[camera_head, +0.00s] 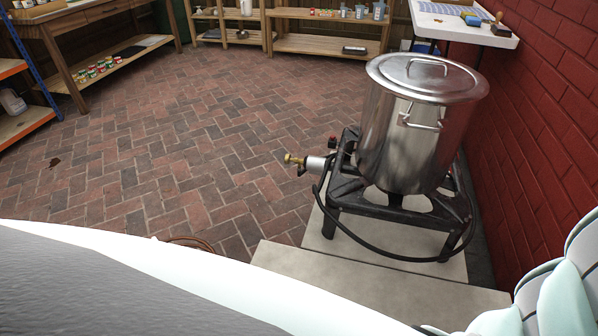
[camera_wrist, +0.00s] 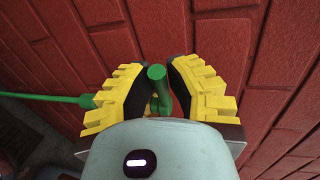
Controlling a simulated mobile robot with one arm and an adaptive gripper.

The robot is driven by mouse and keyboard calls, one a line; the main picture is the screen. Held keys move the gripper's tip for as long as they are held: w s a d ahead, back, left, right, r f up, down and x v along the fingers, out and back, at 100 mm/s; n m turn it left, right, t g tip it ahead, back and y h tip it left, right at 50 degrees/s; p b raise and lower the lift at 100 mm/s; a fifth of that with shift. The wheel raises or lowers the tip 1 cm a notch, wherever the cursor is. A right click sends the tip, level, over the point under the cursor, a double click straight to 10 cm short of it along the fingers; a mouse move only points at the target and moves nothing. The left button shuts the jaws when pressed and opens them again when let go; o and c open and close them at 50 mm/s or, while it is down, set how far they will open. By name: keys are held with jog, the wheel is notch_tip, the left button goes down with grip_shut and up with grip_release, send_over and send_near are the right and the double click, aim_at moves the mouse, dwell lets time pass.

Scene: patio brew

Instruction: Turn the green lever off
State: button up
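In the wrist view, a green lever (camera_wrist: 157,72) with a round end stands in front of the red brick wall. A second green part of it runs down behind, partly hidden by my gripper's body. My gripper (camera_wrist: 156,66) has yellow ribbed fingers with dark pads, one on each side of the lever. A thin green rod or hose (camera_wrist: 40,97) runs left from behind the left finger. Neither lever nor gripper shows in the head view.
A steel pot (camera_head: 415,130) stands on a black burner (camera_head: 345,190) with a hose, on pale slabs beside the red wall (camera_head: 540,130). A white table (camera_head: 450,28) stands behind it. Shelves (camera_head: 330,43) line the back. The brick floor (camera_head: 180,150) at left is mostly clear.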

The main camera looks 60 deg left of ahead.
grip_shut()
